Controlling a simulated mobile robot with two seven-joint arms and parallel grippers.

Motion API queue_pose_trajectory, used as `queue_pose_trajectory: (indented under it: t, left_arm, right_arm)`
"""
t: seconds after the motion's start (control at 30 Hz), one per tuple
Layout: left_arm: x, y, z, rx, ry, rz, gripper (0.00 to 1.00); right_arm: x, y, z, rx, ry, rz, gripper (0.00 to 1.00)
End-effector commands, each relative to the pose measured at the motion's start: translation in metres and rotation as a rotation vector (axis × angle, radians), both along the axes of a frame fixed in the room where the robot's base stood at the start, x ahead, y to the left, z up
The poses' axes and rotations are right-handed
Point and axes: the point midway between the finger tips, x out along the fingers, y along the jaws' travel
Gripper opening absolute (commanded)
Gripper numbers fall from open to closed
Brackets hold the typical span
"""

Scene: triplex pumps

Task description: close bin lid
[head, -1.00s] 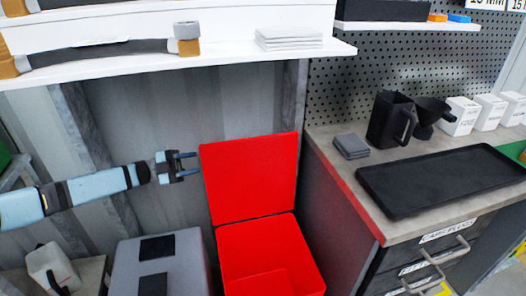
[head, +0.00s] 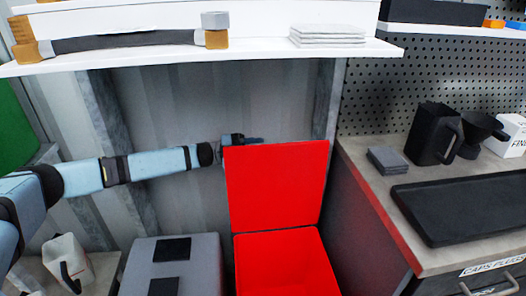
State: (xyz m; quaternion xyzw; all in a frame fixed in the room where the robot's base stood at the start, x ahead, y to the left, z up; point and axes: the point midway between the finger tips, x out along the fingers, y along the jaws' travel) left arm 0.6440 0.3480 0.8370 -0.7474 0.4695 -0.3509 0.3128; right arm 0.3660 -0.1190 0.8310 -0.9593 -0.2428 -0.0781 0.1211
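The red bin (head: 285,262) stands on the floor between a grey box and the workbench, and its inside shows. Its red lid (head: 277,186) stands upright, open, at the back of the bin. My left gripper (head: 250,141) is at the lid's top left corner, partly hidden behind the lid's upper edge. Whether it touches the lid I cannot tell. Its fingers are mostly hidden, so their opening does not show. My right gripper is not in view.
A white shelf (head: 200,58) runs above the lid. The workbench (head: 368,185) is close on the right, with a black tray (head: 465,208) on it. A grey box (head: 205,262) stands left of the bin, and a white jug (head: 66,262) is at the lower left.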

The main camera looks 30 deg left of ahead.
Motion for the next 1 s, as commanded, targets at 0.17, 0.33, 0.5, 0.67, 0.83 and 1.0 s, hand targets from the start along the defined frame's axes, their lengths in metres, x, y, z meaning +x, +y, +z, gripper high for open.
queue_pose_trajectory:
  t: [0.17,0.33,0.5,0.67,0.83,1.0]
  left_arm:
    - [0.005,-0.015,0.003,0.000,0.000,-0.001,0.38]
    - [0.006,-0.018,0.005,0.000,0.000,0.001,0.38]
    - [0.006,-0.017,0.005,0.000,0.000,0.001,0.36]
    - [0.006,-0.017,0.005,-0.001,0.000,0.001,0.00]
    - [0.006,-0.017,0.006,0.000,-0.002,0.001,0.00]
    - [0.002,-0.020,0.009,0.010,-0.017,0.000,0.00]
  right_arm:
    - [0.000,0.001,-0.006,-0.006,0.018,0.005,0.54]
    - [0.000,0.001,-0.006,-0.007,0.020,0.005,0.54]
    - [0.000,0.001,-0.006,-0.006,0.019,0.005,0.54]
    - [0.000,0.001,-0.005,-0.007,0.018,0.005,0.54]
    - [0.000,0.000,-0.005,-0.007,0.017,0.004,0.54]
    - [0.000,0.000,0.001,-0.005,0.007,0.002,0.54]
